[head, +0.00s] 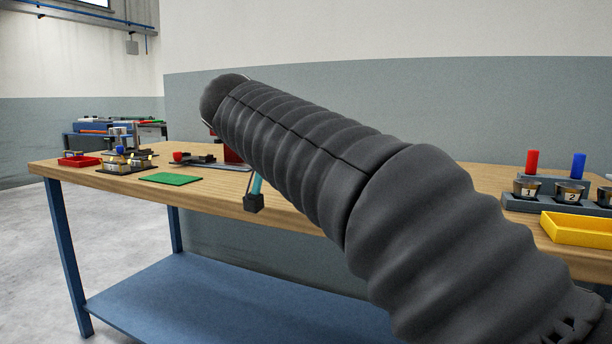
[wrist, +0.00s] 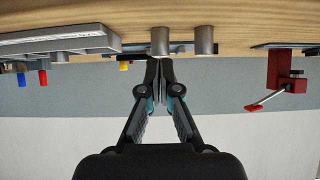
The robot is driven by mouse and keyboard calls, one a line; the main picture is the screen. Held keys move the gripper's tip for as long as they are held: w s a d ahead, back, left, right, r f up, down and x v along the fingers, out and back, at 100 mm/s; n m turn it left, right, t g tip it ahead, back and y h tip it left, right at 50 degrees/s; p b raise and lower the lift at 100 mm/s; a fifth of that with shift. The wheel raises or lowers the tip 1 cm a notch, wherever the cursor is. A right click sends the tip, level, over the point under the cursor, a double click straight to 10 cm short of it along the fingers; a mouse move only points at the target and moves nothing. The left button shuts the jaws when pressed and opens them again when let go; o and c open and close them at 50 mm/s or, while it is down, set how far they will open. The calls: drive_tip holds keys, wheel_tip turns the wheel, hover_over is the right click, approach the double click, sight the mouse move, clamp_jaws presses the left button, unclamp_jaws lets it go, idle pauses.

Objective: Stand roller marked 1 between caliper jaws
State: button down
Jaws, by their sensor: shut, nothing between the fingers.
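My gripper (wrist: 160,75) is shut and empty in the wrist view, where the table appears along the top. Two plain grey metal cylinders (wrist: 160,41) (wrist: 204,41) stand just beyond the fingertips; no number can be read on them. In the head view, a metal cup-like piece marked 1 (head: 527,189) sits on a grey rack at the right, beside one marked 2 (head: 569,193). My arm crosses the middle of the head view and hides much of the bench and most of the gripper. I cannot clearly identify the caliper jaws.
The wooden bench (head: 110,180) carries a green mat (head: 170,179) and a red tray (head: 78,161) at left, and a yellow tray (head: 580,231) at right. A red pin (head: 532,162) and blue pin (head: 578,166) stand at the rack. A red fixture (wrist: 287,72) shows in the wrist view.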

drive_tip(key=w+d, duration=0.1)
drive_tip(key=w, duration=0.2)
drive_tip(key=w+d, duration=0.1)
drive_tip(key=w, duration=0.2)
drive_tip(key=w+d+f+p, duration=0.1)
drive_tip(key=w, duration=0.3)
drive_tip(key=shift+d, duration=0.35)
drive_tip(key=shift+s+f+b, duration=0.1)
drive_tip(key=shift+f+b, duration=0.25)
drive_tip(key=shift+f, duration=0.1)
